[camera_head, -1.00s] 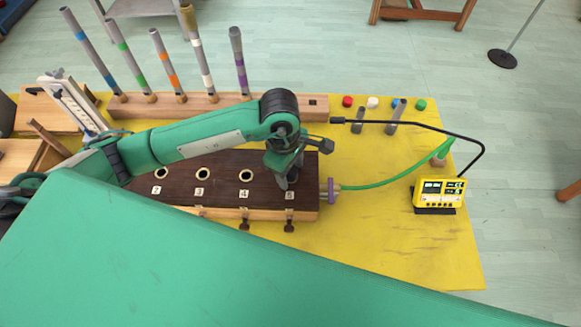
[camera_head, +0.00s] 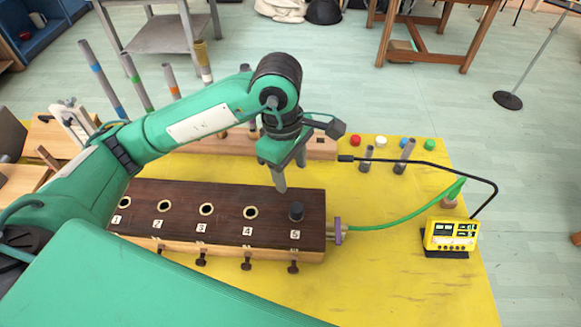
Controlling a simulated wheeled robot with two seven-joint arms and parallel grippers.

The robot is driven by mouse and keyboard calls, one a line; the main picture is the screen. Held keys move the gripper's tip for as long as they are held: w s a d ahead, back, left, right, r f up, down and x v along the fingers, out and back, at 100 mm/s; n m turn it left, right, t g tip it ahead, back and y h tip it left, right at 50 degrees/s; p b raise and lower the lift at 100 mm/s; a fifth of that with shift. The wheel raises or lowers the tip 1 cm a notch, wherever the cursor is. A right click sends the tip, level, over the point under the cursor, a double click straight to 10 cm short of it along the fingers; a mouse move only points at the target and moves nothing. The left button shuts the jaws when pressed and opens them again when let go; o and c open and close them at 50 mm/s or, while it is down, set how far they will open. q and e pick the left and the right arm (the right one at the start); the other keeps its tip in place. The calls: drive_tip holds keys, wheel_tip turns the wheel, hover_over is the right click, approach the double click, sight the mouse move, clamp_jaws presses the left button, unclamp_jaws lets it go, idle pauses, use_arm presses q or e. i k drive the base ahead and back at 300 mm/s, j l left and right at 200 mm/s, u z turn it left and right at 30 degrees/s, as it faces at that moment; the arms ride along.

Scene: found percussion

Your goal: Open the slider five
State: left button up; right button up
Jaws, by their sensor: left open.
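A dark brown wooden box (camera_head: 180,228) with numbered holes lies on the yellow table. Slider five (camera_head: 293,267) shows as a small dark knob sticking out of the front edge below that label. My left gripper (camera_head: 288,174) is open and empty, pointing down above and slightly behind the dark cylinder, apart from it. My right gripper is not in view.
Several tall tubes with coloured bands (camera_head: 101,80) stand at the back, partly behind my arm. Two short grey tubes (camera_head: 404,157) and coloured caps (camera_head: 429,144) stand at right. A green hose (camera_head: 400,221) and yellow meter (camera_head: 451,234) lie right of the box. Front right table is clear.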

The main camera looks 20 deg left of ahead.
sight(292, 270)
drive_tip(key=k, duration=2)
